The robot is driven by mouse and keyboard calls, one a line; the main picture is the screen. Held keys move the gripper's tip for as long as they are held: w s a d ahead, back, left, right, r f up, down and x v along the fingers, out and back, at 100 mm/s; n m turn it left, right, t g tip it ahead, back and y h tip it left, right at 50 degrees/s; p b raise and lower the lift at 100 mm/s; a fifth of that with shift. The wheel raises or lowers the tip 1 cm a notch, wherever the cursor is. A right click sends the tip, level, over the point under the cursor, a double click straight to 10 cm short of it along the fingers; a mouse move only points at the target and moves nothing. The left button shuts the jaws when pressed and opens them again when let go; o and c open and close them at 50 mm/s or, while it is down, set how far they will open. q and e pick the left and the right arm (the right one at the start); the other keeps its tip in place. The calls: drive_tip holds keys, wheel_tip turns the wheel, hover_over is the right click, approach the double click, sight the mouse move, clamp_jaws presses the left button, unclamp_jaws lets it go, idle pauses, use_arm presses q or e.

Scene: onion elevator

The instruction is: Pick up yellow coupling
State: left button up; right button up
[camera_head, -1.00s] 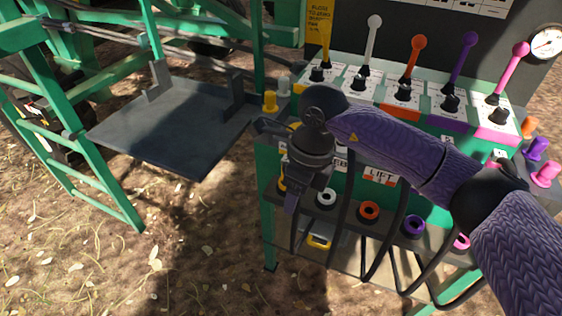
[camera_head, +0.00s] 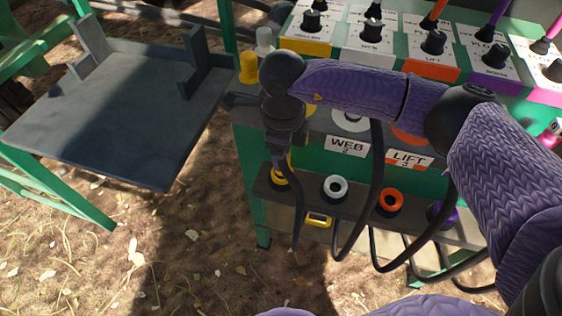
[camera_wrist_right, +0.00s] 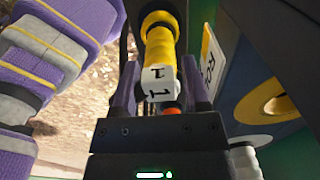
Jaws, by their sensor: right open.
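The yellow coupling (camera_head: 281,180) stands at the left end of the lower shelf in the head view, partly hidden by my right gripper (camera_head: 284,150). In the right wrist view the yellow coupling (camera_wrist_right: 159,42), with a white numbered tag on its near end, lies between the fingers of my right gripper (camera_wrist_right: 158,84). The fingers are open on either side of it. I cannot tell whether either finger touches it. My left gripper is not in view.
White (camera_head: 335,187), orange (camera_head: 390,201) and purple couplings sit to the right on the same shelf (camera_head: 363,212), with black hoses hanging nearby. A grey platform (camera_head: 120,105) is at left. A yellow socket (camera_wrist_right: 284,98) shows at right in the wrist view.

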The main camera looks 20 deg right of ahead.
wheel_tip(320, 180, down, 2)
drive_tip(key=shift+f, duration=0.2)
drive_tip(key=shift+r, duration=0.1)
clamp_jaws()
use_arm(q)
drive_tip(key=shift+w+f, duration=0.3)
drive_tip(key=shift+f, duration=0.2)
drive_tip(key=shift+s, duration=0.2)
